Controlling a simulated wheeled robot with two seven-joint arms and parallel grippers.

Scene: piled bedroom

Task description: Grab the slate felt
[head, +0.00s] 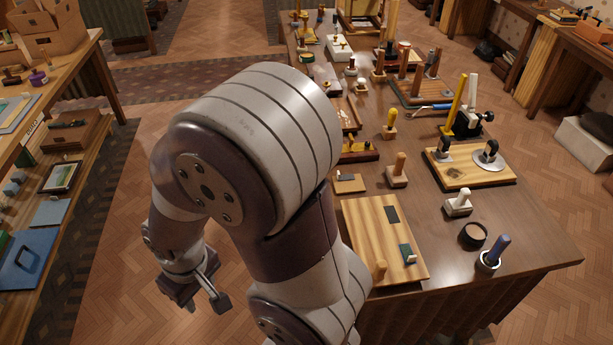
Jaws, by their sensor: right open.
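A light wooden board (363,240) lies on the near part of the long dark table. On it is a flat dark slate-coloured patch (391,214), which may be the slate felt. My right gripper (197,292) is open and empty, pointing down over the floor to the left of the table, well away from the board. My right arm hides part of the table's left edge. My left gripper is not in view.
Stamps and pegs crowd the table, including a wooden-handled stamp (397,171), a white one (459,203), a dark round cup (473,235) and a blue-handled piece (492,254). A low shelf (82,215) with boards stands left. Floor (115,270) between is clear.

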